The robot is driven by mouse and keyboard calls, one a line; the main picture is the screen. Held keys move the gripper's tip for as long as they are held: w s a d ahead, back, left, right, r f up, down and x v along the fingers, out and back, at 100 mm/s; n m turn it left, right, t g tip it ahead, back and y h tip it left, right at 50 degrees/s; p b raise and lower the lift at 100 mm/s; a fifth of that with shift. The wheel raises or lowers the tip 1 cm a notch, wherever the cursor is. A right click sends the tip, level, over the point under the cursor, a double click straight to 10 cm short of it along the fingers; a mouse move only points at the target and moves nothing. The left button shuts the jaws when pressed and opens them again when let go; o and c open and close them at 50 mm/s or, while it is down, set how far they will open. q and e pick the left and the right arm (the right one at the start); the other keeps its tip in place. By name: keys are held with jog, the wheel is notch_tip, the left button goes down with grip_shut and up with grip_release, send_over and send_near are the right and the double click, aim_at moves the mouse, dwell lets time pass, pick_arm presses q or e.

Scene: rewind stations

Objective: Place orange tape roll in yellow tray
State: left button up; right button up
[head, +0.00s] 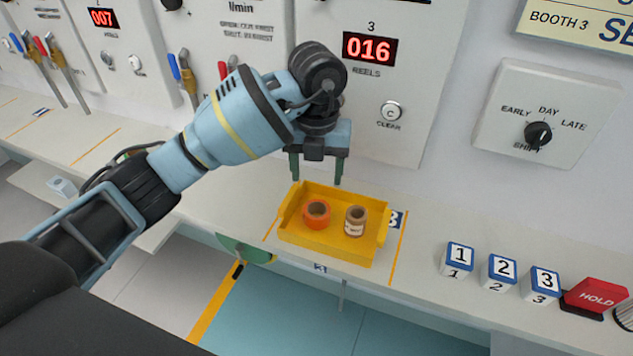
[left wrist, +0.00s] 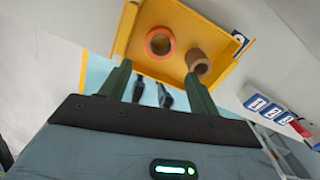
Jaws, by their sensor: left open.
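The orange tape roll (head: 317,213) sits inside the yellow tray (head: 326,241), in its left part. A brown roll with a pale label (head: 355,221) stands beside it in the right part of the tray. In the left wrist view the orange tape roll (left wrist: 160,42) and the brown roll (left wrist: 198,62) show in the yellow tray (left wrist: 150,68). My left gripper (head: 315,180) is open and empty, above the back edge of the tray and apart from both rolls. Its two fingers point down. My right gripper is not in view.
The tray stands on a pale counter between orange lines. Numbered blocks (head: 498,272) and a red HOLD button (head: 597,296) are on the counter at right. A wall panel with a red 016 display (head: 369,49) rises behind the tray. The counter between tray and blocks is clear.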

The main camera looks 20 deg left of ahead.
pick_arm(q)
jog(key=shift+r, duration=0.3)
